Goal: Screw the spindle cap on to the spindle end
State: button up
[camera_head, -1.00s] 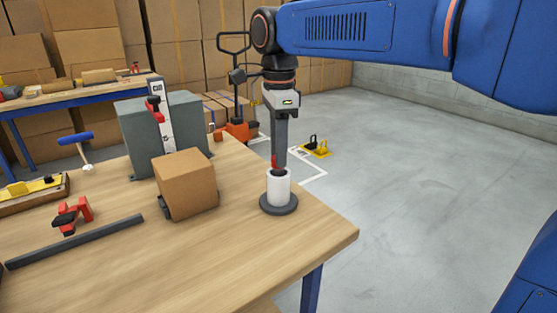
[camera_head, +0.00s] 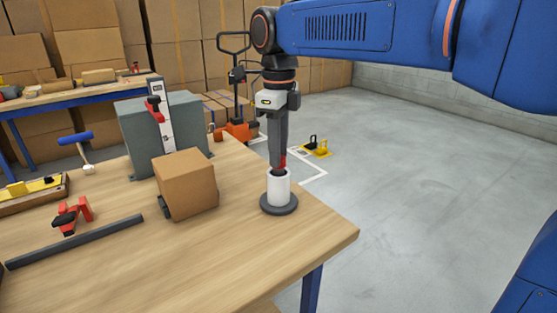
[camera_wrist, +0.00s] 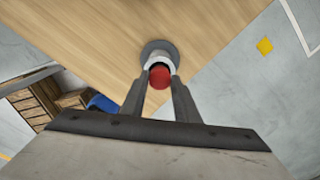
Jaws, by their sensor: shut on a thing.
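My gripper (camera_head: 278,168) points straight down above the spindle end and is shut on the red spindle cap. The red cap (camera_wrist: 160,76) shows between the two fingertips in the wrist view, and a small red part of it shows in the head view (camera_head: 282,160). The white upright spindle end (camera_head: 278,188) stands on a dark round base (camera_head: 279,205) near the table's right corner. The cap sits at the top of the white spindle end. The fingers partly hide the contact, so I cannot tell how far it is engaged.
A cardboard box (camera_head: 187,184) stands left of the spindle on the wooden table (camera_head: 230,255). A grey block (camera_head: 190,120), a dark bar (camera_head: 75,242), a red clamp (camera_head: 72,214) and a blue-headed mallet (camera_head: 77,142) lie farther left. The front of the table is clear.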

jog(key=m, duration=0.3)
jog(key=o, duration=0.9)
